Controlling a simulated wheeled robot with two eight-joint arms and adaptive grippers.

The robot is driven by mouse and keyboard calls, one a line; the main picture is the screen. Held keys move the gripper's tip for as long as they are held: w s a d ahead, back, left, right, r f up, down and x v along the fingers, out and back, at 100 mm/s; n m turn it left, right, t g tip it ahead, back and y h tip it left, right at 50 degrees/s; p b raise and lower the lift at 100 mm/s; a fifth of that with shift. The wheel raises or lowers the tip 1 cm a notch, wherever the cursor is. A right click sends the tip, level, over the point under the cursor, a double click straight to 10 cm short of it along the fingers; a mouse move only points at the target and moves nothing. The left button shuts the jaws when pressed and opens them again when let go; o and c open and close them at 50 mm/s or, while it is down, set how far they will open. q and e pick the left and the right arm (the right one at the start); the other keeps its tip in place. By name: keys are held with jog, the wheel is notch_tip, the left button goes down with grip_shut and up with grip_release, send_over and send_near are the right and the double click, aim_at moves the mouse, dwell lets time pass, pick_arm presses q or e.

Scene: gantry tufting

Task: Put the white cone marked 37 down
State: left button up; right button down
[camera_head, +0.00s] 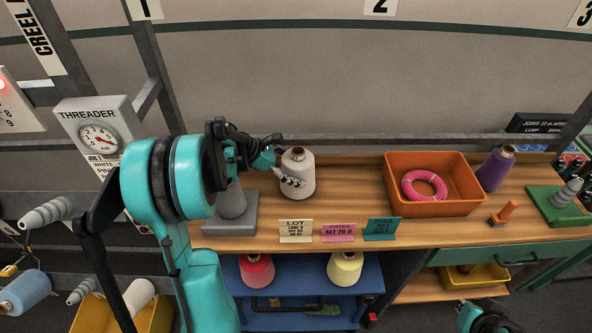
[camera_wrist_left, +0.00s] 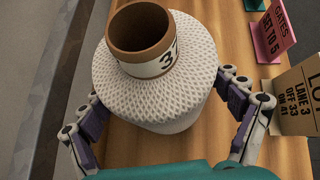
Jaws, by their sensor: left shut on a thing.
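The white cone marked 37 (camera_head: 300,166) is upright over the wooden bench top, right of the grey stand. The left wrist view shows its textured white yarn (camera_wrist_left: 155,85) and its brown tube with the 37 label (camera_wrist_left: 160,62). My left gripper (camera_head: 290,181) is shut on it, with one finger on each side of the yarn. I cannot tell whether its base touches the wood.
A grey stand (camera_head: 230,226) with a grey cone is left. LOT (camera_head: 296,231), pink (camera_head: 338,232) and teal (camera_head: 382,229) cards line the front edge. An orange bin (camera_head: 434,208) holding a pink ring stands right, then a purple cone (camera_head: 496,169). Wood between is clear.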

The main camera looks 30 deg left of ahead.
aim_at(282, 163)
pick_arm(q)
jog(key=o, duration=1.6)
jog(key=shift+f, duration=0.1)
jog(key=shift+s+a+r, duration=0.15)
jog(key=shift+a+r, duration=0.05)
jog(key=shift+r, duration=0.25)
jog(key=p+v, duration=0.1)
jog(key=v, duration=0.5)
jog(key=shift+s+a+r, duration=0.15)
jog(key=shift+s+r, duration=0.1)
